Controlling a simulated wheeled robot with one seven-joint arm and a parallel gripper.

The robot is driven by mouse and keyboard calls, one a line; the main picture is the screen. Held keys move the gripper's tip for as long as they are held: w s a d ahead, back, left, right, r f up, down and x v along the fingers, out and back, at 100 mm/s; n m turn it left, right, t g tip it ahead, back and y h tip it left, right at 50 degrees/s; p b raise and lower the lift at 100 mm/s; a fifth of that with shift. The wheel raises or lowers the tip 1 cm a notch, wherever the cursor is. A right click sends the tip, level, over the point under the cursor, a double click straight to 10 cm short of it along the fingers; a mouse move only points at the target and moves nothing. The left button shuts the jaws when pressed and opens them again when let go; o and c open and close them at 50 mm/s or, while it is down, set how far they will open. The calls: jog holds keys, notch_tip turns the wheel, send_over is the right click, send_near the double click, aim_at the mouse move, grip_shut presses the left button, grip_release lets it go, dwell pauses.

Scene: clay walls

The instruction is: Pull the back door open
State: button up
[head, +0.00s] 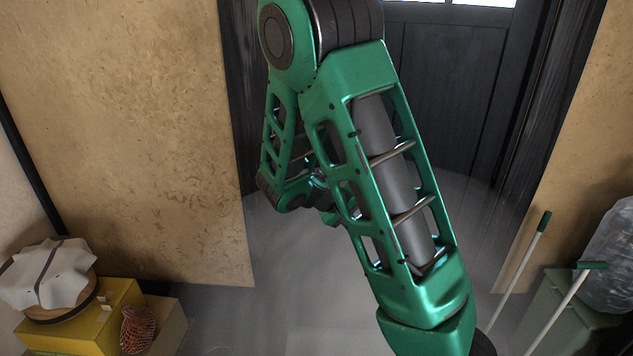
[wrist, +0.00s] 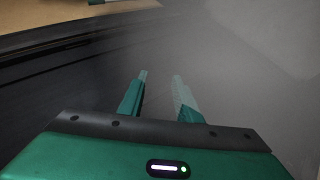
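The back door (head: 455,90) is a dark panelled door with window panes at its top edge, at the upper right of the head view. My green arm crosses in front of it and hides its left part. No door handle shows in either view. I cannot tell whether the door is fully closed. My gripper (wrist: 160,76) has its two fingers apart with nothing between them. A dark surface lies left of the fingers in the wrist view, and I cannot tell whether it is door or frame. In the head view the gripper is mostly hidden behind my arm.
Clay walls (head: 120,130) flank the dark door frame (head: 535,90). A yellow box (head: 75,325) with a cloth-covered basket (head: 50,275) stands at lower left. Long-handled tools (head: 520,265) and a green bin (head: 565,310) stand at lower right. Grey floor (head: 280,290) between them is clear.

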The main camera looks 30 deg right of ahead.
jog(key=w+a+r+n+t+h, duration=0.1)
jog(key=w+a+n+t+h, duration=0.1)
jog(key=w+a+n+t, duration=0.45)
jog(key=w+a+n+t+h, duration=0.25)
jog(key=w+a, duration=0.35)
jog(key=w, duration=0.4)
jog(key=shift+t, duration=0.3)
jog(key=x, duration=1.1)
